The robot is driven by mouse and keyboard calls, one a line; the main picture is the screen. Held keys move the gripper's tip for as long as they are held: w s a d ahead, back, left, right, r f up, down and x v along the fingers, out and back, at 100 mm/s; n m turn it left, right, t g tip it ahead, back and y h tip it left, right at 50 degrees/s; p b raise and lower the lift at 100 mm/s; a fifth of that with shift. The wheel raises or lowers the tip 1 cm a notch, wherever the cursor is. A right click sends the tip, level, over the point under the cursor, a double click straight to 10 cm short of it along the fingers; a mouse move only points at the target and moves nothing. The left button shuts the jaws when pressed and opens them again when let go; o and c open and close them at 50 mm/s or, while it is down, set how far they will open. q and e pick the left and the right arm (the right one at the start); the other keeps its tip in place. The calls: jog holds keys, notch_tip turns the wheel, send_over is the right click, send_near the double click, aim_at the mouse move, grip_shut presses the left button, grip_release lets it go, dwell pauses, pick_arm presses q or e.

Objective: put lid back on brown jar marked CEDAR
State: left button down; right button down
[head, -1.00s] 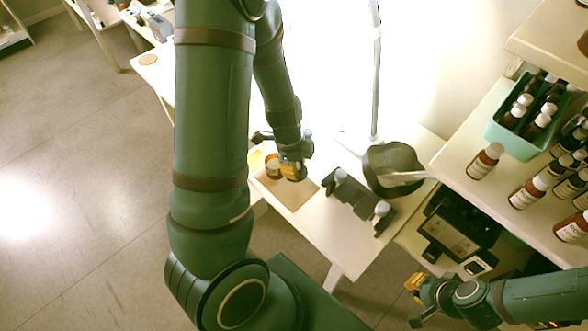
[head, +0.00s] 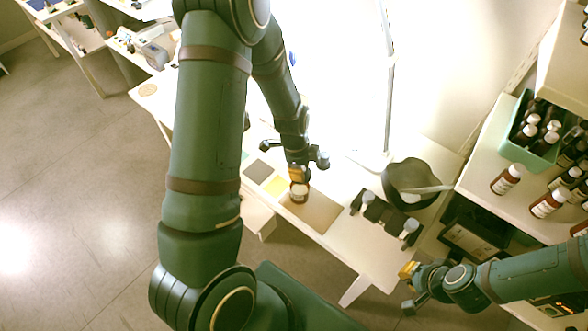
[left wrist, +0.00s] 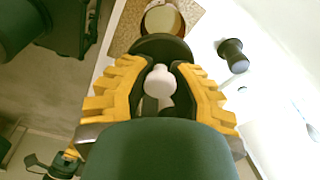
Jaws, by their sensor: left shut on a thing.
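A small brown jar (head: 299,195) with a pale top or opening stands on the tan mat (head: 322,212) on the white table. Its label cannot be read. My left gripper (head: 298,174) is just above and behind the jar in the head view. In the left wrist view my left gripper (left wrist: 157,92) is shut on a white knob-like piece (left wrist: 159,82), with a dark round shape (left wrist: 160,47) just beyond it, apparently the lid. The brown jar (left wrist: 162,19) lies past that shape, partly hidden by it. My right gripper (head: 408,286) is off the table's front right; its opening is unclear.
A black stand (head: 378,212) with grey-topped pieces is right of the mat. A dark bowl (head: 412,178) stands behind it. A shelf at right holds brown bottles (head: 507,179) and a green crate (head: 515,152). A lamp pole (head: 388,90) rises behind.

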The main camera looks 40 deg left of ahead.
pick_arm(q)
jog(key=shift+a, duration=0.15)
pick_arm(e)
jog(key=shift+s+a+r, duration=0.1)
jog(key=shift+a+r, duration=0.05)
jog(key=shift+a, duration=0.15)
